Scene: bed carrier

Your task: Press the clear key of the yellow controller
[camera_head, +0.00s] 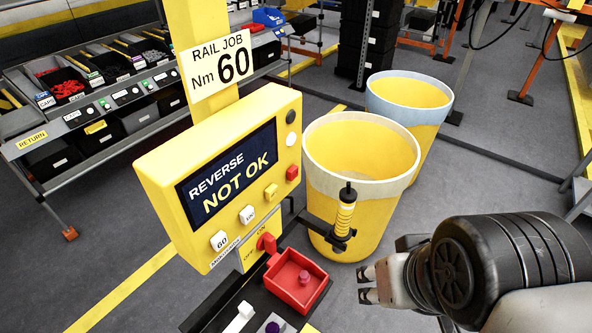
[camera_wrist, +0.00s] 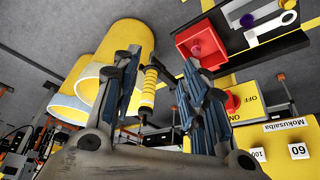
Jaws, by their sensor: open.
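The yellow controller (camera_head: 158,172) stands on a yellow post. Its dark screen (camera_head: 228,175) reads "REVERSE NOT OK". Along its lower front are a white key marked 60 (camera_head: 220,240), another white key (camera_head: 247,214), a yellow key (camera_head: 271,193) and a red key (camera_head: 292,173). I cannot read which key is the clear key. My gripper (camera_head: 366,284) is to the right of and below the controller, apart from it. In the wrist view my gripper (camera_wrist: 165,75) is open and empty; the 60 key (camera_wrist: 297,151) shows at the lower right.
A yellow-handled tool (camera_head: 344,218) stands upright in a holder between controller and gripper. A red tray (camera_head: 310,284) and red switch (camera_head: 267,243) sit below the controller. Two yellow bins (camera_head: 322,228) (camera_head: 432,118) stand behind. A parts rack (camera_head: 105,155) is at the left.

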